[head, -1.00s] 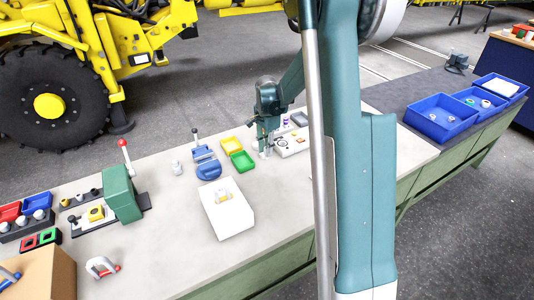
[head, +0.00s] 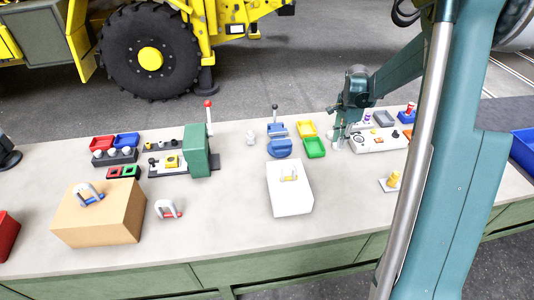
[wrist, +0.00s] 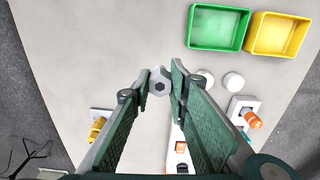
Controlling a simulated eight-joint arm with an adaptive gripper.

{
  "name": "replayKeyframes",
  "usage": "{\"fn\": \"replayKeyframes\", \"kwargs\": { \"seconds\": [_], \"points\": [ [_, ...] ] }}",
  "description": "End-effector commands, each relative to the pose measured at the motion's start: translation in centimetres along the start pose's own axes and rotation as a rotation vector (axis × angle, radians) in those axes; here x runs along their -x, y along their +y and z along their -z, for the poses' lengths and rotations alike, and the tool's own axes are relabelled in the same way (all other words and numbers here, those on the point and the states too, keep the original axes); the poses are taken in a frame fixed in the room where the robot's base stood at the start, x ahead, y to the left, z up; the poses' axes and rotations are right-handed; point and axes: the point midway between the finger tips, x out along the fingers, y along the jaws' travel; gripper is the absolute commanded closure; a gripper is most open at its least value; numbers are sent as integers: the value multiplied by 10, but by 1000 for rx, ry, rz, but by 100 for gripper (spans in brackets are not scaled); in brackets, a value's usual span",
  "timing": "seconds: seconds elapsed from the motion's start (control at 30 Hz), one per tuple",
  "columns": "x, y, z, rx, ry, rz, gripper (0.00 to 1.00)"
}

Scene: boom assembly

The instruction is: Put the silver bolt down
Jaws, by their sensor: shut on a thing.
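The silver bolt (wrist: 159,85) is in the wrist view, its hex head facing the camera between the fingertips of my gripper (wrist: 160,84). My gripper is shut on it. In the head view my gripper (head: 338,143) points down low over the pale bench, just right of the green tray (head: 315,148). The bolt is too small to make out clearly there. I cannot tell whether its lower end touches the bench.
The green tray (wrist: 218,28) and yellow tray (wrist: 277,34) lie ahead of the fingers. Two white round pieces (wrist: 233,82) lie to the right. A white panel (head: 375,140) and a yellow part on a plate (head: 391,181) are also nearby. Bare bench lies left of the bolt.

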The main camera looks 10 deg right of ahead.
Motion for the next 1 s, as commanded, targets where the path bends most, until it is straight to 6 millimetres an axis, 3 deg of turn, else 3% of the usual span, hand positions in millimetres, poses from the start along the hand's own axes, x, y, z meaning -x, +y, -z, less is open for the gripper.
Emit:
{"fn": "replayKeyframes", "kwargs": {
  "seconds": [0.17, 0.37, 1.0],
  "points": [
    [0, -12, -20, 1, 0, 0, 97],
    [1, -35, -59, -2, 0, 0, 97],
    [2, -103, -235, -19, 0, 0, 97]
  ]
}}
